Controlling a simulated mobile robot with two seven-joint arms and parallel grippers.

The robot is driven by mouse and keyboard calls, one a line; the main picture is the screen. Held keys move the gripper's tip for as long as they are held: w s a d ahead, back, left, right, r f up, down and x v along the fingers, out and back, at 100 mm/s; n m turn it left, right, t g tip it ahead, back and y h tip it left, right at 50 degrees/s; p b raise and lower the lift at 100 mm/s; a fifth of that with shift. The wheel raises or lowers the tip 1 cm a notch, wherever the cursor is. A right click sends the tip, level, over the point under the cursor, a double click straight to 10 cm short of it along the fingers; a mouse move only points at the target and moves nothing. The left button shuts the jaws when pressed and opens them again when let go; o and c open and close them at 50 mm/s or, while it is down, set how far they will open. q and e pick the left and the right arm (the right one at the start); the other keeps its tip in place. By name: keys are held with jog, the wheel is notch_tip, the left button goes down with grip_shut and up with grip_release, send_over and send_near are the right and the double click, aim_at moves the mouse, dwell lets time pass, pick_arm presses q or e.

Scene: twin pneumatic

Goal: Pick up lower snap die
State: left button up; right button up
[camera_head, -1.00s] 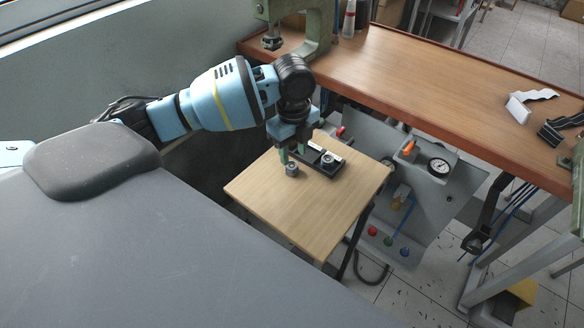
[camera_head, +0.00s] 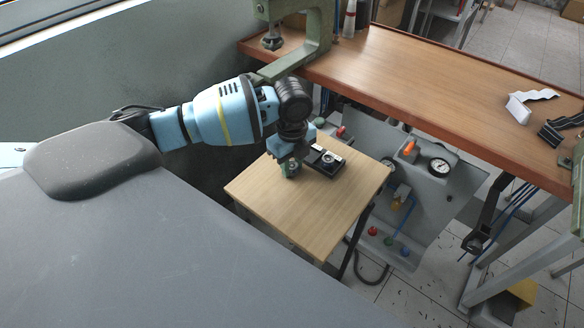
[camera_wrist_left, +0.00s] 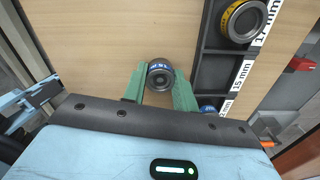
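A small dark metal die with a blue marked ring (camera_wrist_left: 160,74) stands on the small wooden table; the task's lower snap die may be this one, but no label tells. My left gripper (camera_head: 291,170) reaches down over it and mostly hides it in the head view. In the left wrist view, the green fingers (camera_wrist_left: 159,84) stand on either side of the die, very near it. Whether they press on it I cannot tell. My right gripper is not in view.
A black tray (camera_wrist_left: 211,75) with size labels lies beside the die on the small table (camera_head: 300,222). It holds a yellow-ringed die (camera_wrist_left: 243,20) and a partly hidden blue-ringed one (camera_wrist_left: 207,109); the 15 mm place looks empty. A wooden workbench (camera_head: 430,85) stands behind.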

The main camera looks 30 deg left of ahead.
aim_at(292, 166)
pick_arm(q)
grip_shut()
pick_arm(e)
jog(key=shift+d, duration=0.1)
pick_arm(q)
jog(key=shift+r, duration=0.15)
jog(key=shift+r, duration=0.55)
notch_tip(292, 166, up, 2)
jog(key=shift+r, duration=0.15)
jog(key=s+r+p, duration=0.1)
jog(key=s, duration=1.5)
jog(key=shift+r, duration=0.15)
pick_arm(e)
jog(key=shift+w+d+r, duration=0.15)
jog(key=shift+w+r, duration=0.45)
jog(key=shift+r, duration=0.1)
pick_arm(q)
jog(key=shift+a, duration=0.1)
jog(key=shift+w, duration=0.1)
